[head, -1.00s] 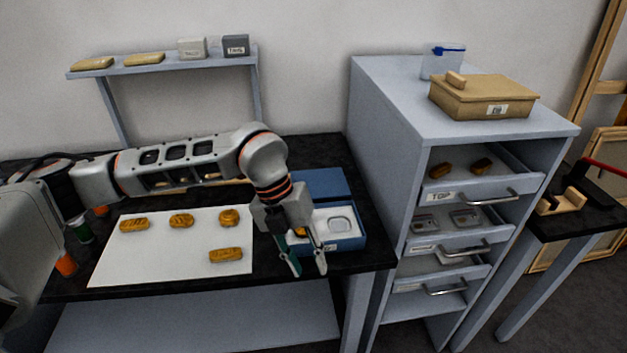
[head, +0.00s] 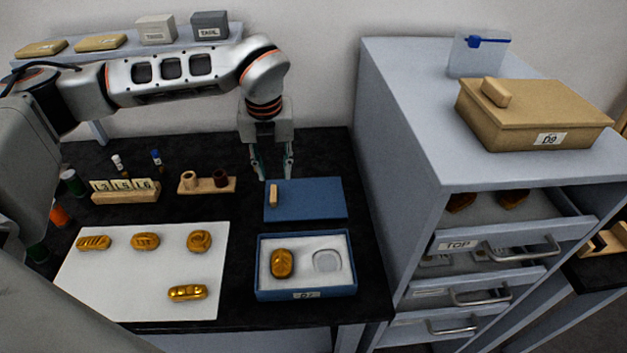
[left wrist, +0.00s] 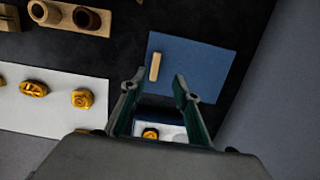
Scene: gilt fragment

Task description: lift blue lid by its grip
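The blue lid (head: 313,200) lies flat on the black table behind the open blue box, with a small tan grip (head: 273,196) near its left edge. In the left wrist view the lid (left wrist: 200,75) and its upright-looking tan grip (left wrist: 155,67) are ahead of the fingers. My left gripper (head: 273,175) is open and empty, pointing down just behind the lid near its left end, apart from the grip. Its two fingers also show in the left wrist view (left wrist: 158,85). My right gripper is not in view.
The blue box (head: 306,295) holds one gold piece (head: 282,263) and an empty recess. A white sheet (head: 140,285) with several gold pieces lies left. A wooden holder (head: 207,186) stands left of the gripper. A grey drawer cabinet (head: 400,150) rises on the right, its top drawer partly open.

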